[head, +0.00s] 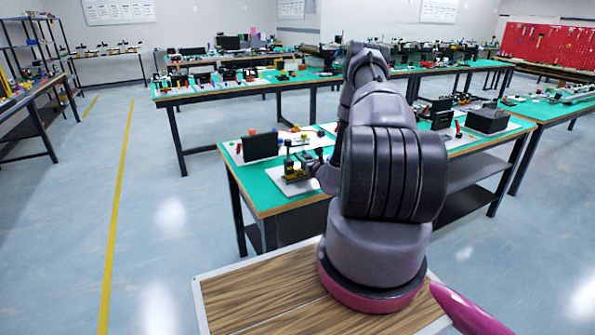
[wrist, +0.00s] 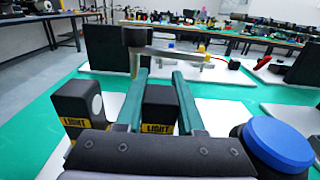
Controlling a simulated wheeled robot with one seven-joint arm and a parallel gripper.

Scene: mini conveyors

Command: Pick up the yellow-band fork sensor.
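In the wrist view my gripper (wrist: 159,76) has two green fingers standing apart. A black block with a yellow LIGHT label (wrist: 160,108) shows between the fingers, its sides partly covered by them; I see no clear grip on it. A second black block with a yellow LIGHT label and a grey round face (wrist: 80,106) stands just left of the left finger. I cannot tell whether the two blocks are one fork sensor. In the head view my gripper (head: 313,165) is low over the near green table, beside a small yellow-and-black device (head: 290,163), partly hidden by my arm.
A blue round button (wrist: 276,143) is close right of my gripper. Black upright panels (wrist: 117,47) stand behind.

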